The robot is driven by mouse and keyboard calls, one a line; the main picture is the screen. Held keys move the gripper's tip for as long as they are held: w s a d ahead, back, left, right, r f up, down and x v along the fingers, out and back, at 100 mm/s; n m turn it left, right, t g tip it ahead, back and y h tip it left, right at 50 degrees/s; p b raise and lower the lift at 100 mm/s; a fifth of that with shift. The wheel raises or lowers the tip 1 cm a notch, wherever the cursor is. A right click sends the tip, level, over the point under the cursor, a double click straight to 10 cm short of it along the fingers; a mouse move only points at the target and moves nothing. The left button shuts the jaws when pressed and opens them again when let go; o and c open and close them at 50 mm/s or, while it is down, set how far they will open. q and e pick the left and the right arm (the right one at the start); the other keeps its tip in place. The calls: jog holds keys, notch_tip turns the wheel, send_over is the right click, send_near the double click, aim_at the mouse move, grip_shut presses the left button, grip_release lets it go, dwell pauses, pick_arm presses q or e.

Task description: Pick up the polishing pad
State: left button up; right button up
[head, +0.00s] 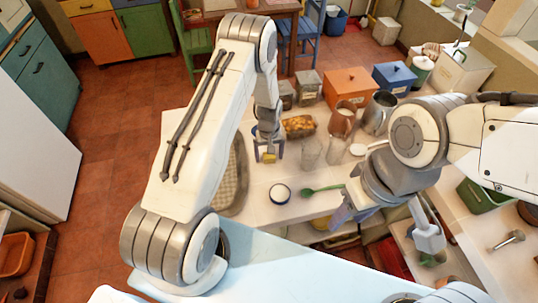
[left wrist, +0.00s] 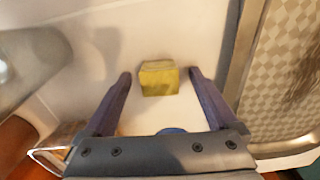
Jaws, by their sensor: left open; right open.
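The polishing pad looks like a small yellow block (left wrist: 159,78) on the pale worktop. In the left wrist view it lies between the two fingertips of my open left gripper (left wrist: 160,74), with a gap on each side. Whether the fingertips are level with it or still above it I cannot tell. In the head view the pad (head: 268,158) shows small at my left gripper (head: 267,153), partly hidden by the fingers. My right gripper (head: 342,212) is over the front edge of the worktop, empty and away from the pad.
A checked tray (left wrist: 285,100) lies close beside my left gripper. A food container (head: 299,126), glasses (head: 311,154) and metal jug (head: 379,113) stand nearby. A small white bowl (head: 280,193) and green spoon (head: 322,189) lie in front. Orange (head: 347,85) and blue (head: 395,77) boxes stand behind.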

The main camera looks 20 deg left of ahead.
pick_arm(q)
jog(key=c, duration=1.4)
jog(key=shift+c, duration=0.2)
jog(key=shift+r+b, duration=0.45)
jog(key=shift+r, duration=0.15)
notch_tip(320, 180, up, 8)
jog(key=b, duration=0.3)
jog(key=shift+f, duration=0.1)
jog(key=shift+r, duration=0.45)
